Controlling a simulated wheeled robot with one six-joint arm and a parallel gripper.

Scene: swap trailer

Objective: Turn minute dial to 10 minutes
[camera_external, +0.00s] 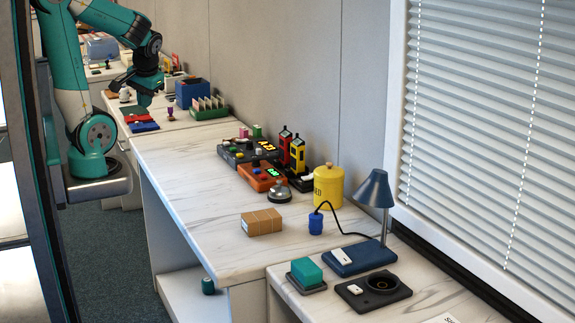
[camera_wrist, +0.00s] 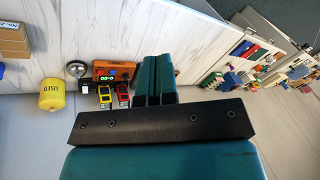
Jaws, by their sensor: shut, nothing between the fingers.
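An orange box (camera_external: 262,177) with a green lit display and small dark knobs stands on the marble-topped counter. It looks like the timer; which knob is the minute dial is too small to tell. It also shows in the wrist view (camera_wrist: 103,66), left of my fingers, its green digits too small to read surely. My gripper (camera_wrist: 155,62) is shut and empty, its teal fingers side by side. In the external view my gripper (camera_external: 120,88) hangs at the upper left, over the farther counter, well away from the orange box.
A dark box with yellow digits (camera_external: 250,150), red and yellow handsets (camera_external: 297,152), a bell (camera_external: 279,191) and a yellow canister (camera_external: 329,187) crowd the orange box. A cardboard box (camera_external: 262,222) stands nearer. The counter's left part is clear.

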